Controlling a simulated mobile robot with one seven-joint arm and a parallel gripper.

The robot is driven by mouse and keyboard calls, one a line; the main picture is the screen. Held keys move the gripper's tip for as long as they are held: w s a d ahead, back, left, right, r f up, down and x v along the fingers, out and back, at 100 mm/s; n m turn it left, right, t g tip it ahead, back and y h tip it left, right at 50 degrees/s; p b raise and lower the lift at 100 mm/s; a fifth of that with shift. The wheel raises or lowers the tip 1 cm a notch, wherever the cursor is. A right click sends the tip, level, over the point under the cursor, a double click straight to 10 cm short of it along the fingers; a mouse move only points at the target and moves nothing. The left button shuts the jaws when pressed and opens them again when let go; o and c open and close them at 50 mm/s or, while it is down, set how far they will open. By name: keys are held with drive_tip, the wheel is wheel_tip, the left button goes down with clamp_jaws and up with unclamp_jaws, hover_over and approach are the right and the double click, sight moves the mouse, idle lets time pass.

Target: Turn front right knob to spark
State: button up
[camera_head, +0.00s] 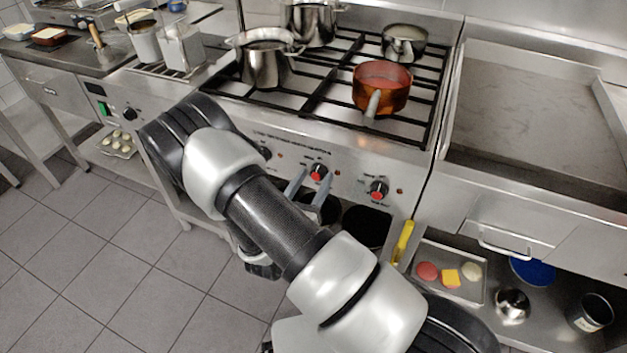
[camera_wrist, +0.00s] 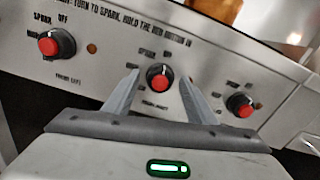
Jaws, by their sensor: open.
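The stove's front panel carries a row of black knobs with red centres. The middle knob in the wrist view (camera_wrist: 160,77) has a small label under it that seems to read front right; the same knob shows in the head view (camera_head: 319,172). My gripper (camera_wrist: 159,82) is open, with one finger on each side of this knob and visible gaps to it. I cannot tell how far the fingertips are from the panel. In the head view my gripper (camera_head: 311,186) is in front of the panel, partly hidden by my arm. The knob's exact pointer angle is unclear.
Neighbouring knobs are to the left (camera_wrist: 57,44) and right (camera_wrist: 240,104). A copper saucepan (camera_head: 382,88) stands on the grates above, its handle pointing over the front. A steel pot (camera_head: 264,65) stands at left. A tray (camera_head: 449,286) with food lies on the lower shelf.

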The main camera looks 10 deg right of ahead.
drive_tip(key=c, duration=1)
drive_tip(key=shift+c, duration=0.2)
drive_tip(key=shift+n, duration=0.3)
drive_tip(key=n+p, duration=0.1)
drive_tip(key=n, duration=0.2)
drive_tip(key=shift+r+p, duration=0.1)
drive_tip(key=shift+p, duration=0.2)
drive_tip(key=shift+n+p, duration=0.7)
drive_tip(key=shift+n, duration=1.4)
drive_tip(key=o, duration=1)
